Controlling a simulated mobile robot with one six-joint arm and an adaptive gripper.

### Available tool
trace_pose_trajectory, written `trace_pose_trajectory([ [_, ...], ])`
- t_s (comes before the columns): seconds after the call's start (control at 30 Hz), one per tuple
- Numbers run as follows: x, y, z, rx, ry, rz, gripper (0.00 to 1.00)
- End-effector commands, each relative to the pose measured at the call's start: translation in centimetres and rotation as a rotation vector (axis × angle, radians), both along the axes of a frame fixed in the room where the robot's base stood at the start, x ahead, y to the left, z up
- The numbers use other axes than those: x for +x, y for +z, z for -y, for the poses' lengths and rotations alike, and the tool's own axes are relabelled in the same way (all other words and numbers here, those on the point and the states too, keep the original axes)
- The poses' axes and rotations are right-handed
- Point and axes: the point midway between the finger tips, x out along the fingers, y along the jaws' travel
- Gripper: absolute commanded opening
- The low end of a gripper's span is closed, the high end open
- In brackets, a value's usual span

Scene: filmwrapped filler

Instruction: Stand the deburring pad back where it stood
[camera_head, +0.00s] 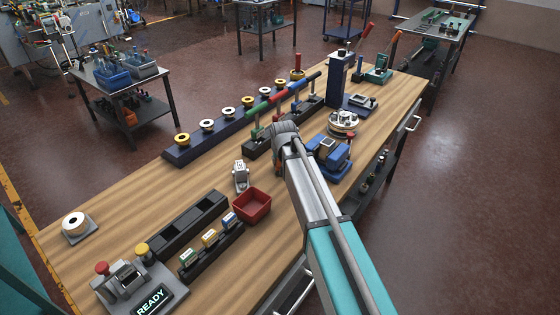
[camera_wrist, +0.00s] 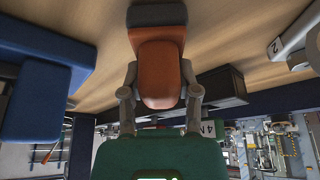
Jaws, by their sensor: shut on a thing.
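In the wrist view, an orange rounded piece with a dark grey block at its far end, which I take for the deburring pad (camera_wrist: 160,75), sits between the fingers of my gripper (camera_wrist: 160,95). The fingers are shut on its sides. The dark end points to the top of the picture, over the wood bench top. I cannot tell whether it touches the bench. In the head view my own arm hides the gripper and the pad. No marked standing place for the pad can be made out.
On the workbench (camera_head: 120,195), a blue fixture (camera_head: 331,153) stands right of my arm. A tool rack (camera_head: 257,147) and a spool rack (camera_head: 195,150) lie beyond. A red bin (camera_head: 252,204) and a grey device (camera_head: 240,176) stand to the left. Bare wood lies left of these.

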Motion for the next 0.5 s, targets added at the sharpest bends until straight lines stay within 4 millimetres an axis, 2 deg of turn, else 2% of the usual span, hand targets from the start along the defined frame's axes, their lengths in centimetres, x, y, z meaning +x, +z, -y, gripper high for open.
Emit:
trace_pose_trajectory([
  [0.17,0.0,-0.43,0.0,0.0,0.0,0.0,0.04],
  [0.2,0.0,-0.3,0.0,0.0,0.0,0.0,0.49],
  [0.33,0.0,-0.28,0.0,0.0,0.0,0.0,0.73],
  [0.37,0.0,-0.28,0.0,0.0,0.0,0.0,0.76],
  [0.5,0.0,-0.28,0.0,0.0,0.0,0.0,0.76],
])
